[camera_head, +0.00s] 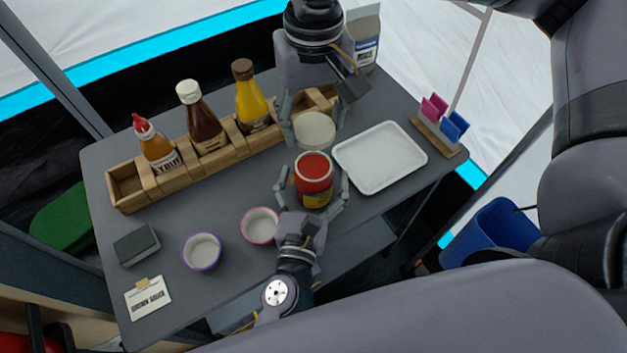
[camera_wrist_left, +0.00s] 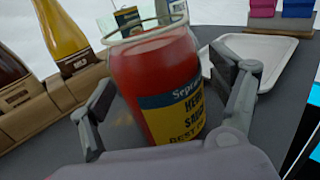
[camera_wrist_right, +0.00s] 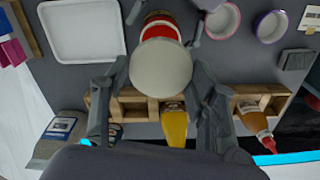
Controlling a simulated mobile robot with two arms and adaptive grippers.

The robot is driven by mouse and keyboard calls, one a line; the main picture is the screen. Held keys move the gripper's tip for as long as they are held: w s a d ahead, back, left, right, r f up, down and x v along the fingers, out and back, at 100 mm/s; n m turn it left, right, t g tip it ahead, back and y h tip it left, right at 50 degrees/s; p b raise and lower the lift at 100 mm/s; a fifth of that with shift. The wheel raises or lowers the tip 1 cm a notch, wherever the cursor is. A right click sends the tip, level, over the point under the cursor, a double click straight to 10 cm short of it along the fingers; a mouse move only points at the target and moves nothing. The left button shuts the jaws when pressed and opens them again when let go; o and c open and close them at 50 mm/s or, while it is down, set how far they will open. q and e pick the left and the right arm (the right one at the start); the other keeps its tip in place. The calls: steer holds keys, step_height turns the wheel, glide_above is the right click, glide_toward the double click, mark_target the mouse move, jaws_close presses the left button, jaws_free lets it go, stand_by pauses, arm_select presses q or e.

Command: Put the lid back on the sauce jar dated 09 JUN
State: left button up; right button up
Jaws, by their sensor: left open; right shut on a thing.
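An open glass jar of red sauce (camera_head: 314,178) stands upright on the grey table, with a blue and yellow label (camera_wrist_left: 172,112). I cannot read a date on the label. My left gripper (camera_head: 313,192) is open, with its fingers on either side of the jar and gaps visible in the left wrist view. My right gripper (camera_head: 313,112) is shut on a round cream lid (camera_head: 315,130). The lid is behind the jar in the head view, apart from its mouth. In the right wrist view the lid (camera_wrist_right: 160,69) covers part of the jar (camera_wrist_right: 161,28).
A white tray (camera_head: 380,158) lies right of the jar. A wooden rack (camera_head: 192,169) with several sauce bottles stands at the back left. Two small bowls, purple-rimmed (camera_head: 202,252) and pink-rimmed (camera_head: 260,226), sit at the front left. Coloured clips stand in a holder (camera_head: 438,136).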

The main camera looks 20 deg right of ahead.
arm_select(q)
steer(key=shift+w+d, duration=0.15)
steer(key=shift+c, duration=0.3)
steer(key=c, duration=1.7)
arm_select(e)
steer(key=shift+f, duration=2.45)
